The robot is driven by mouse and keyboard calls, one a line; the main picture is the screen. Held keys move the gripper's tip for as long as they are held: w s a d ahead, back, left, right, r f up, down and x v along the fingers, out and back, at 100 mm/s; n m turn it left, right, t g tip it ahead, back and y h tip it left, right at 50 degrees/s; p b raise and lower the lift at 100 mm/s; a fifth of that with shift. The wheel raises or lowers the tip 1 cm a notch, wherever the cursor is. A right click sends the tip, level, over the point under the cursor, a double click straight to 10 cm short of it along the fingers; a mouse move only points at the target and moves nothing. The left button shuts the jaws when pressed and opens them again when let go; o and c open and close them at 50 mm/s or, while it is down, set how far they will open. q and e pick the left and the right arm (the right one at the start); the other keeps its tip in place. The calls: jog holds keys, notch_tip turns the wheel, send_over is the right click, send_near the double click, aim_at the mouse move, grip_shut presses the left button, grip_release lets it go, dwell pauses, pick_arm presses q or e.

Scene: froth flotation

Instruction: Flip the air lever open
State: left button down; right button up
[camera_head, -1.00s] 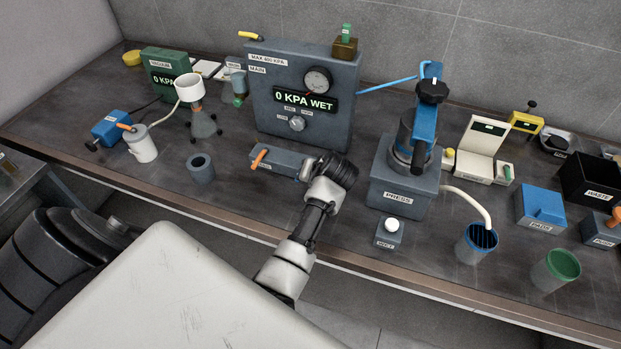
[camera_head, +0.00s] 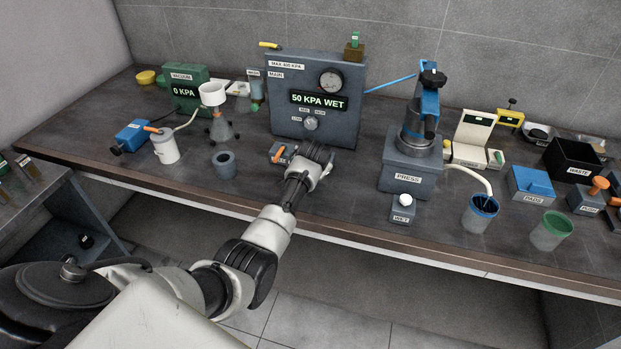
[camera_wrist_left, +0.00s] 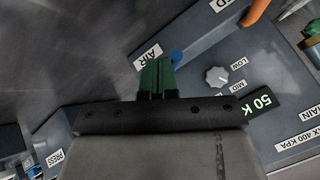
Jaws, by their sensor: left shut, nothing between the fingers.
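In the left wrist view the orange lever (camera_wrist_left: 256,10) is at the top right, and the box bears an AIR label (camera_wrist_left: 149,57). My left gripper (camera_wrist_left: 157,76) is shut and empty, its green fingertips together close to the label end of the box, apart from the lever. The main panel (camera_head: 283,118) reads 50 KPA WET. My right gripper is not in view.
The press (camera_head: 412,172) and the WET button box (camera_head: 401,214) stand right of my left gripper. A small grey cup (camera_head: 224,165) and a white jug (camera_head: 166,149) stand left. The bench front between cup and WET box is clear apart from my arm.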

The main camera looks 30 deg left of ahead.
pick_arm(q)
jog(key=shift+w+a+m+h, duration=0.15)
jog(key=shift+a+m+h, duration=0.15)
jog(key=shift+a+m, duration=0.2)
jog(key=shift+w+a+m+h+p, duration=0.2)
jog(key=shift+m+h+p, duration=0.1)
jog(key=shift+m+p, duration=0.1)
jog(key=shift+w+a+f+m+h, duration=0.15)
jog(key=shift+a+m+h, duration=0.15)
jog(key=shift+m, duration=0.2)
jog(key=shift+w+a+f+m+t+h, duration=0.1)
jog(key=shift+a+m+t+h, duration=0.25)
jog(key=shift+m, duration=0.15)
jog(key=shift+w+a, duration=0.1)
jog(key=shift+a, duration=0.1)
jog(key=shift+w+a, duration=0.1)
jog(key=shift+a, duration=0.3)
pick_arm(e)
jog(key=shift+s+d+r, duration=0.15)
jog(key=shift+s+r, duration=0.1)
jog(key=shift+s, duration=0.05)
pick_arm(q)
jog(key=shift+w, duration=0.1)
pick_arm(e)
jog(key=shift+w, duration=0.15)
pick_arm(q)
jog(key=shift+d, duration=0.1)
